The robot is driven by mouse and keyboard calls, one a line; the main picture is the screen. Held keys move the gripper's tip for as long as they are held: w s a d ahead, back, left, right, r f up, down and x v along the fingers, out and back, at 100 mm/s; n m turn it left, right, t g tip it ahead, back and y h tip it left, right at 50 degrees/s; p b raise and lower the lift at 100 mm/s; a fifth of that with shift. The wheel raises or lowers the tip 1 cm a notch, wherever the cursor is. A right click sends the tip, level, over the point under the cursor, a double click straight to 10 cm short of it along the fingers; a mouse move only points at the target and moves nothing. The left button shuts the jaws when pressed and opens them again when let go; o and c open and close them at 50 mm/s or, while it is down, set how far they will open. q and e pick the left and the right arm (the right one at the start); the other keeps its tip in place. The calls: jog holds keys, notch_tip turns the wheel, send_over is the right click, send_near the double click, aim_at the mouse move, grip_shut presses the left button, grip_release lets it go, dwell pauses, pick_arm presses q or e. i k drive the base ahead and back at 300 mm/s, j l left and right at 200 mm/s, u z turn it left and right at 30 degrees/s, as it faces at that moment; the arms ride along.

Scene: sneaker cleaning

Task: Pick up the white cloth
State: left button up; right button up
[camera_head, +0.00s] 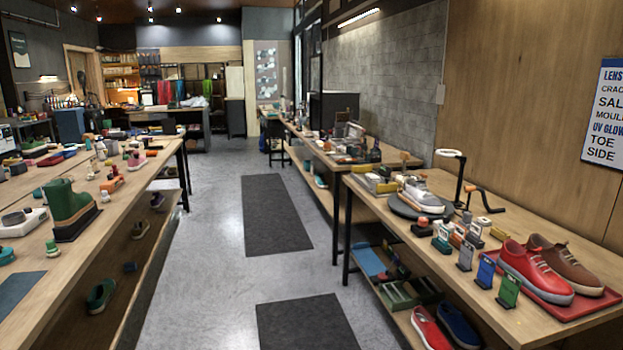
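I cannot make out a white cloth for certain. A small whitish heap (194,102) lies on the far counter at the back, too small to tell whether it is cloth. A white and grey sneaker (424,194) sits on a round dark turntable (400,207) on the right table. Neither of my grippers is in view.
A long left table (75,277) holds a green boot (66,200). The aisle (225,280) between, with dark mats (275,213), is clear.

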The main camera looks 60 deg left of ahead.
aim_at(372, 178)
jog(key=u, duration=1.55)
jog(key=i+j+u, duration=0.25)
jog(key=i, duration=0.8)
jog(key=i+u, duration=0.25)
jog(key=i, duration=0.85)
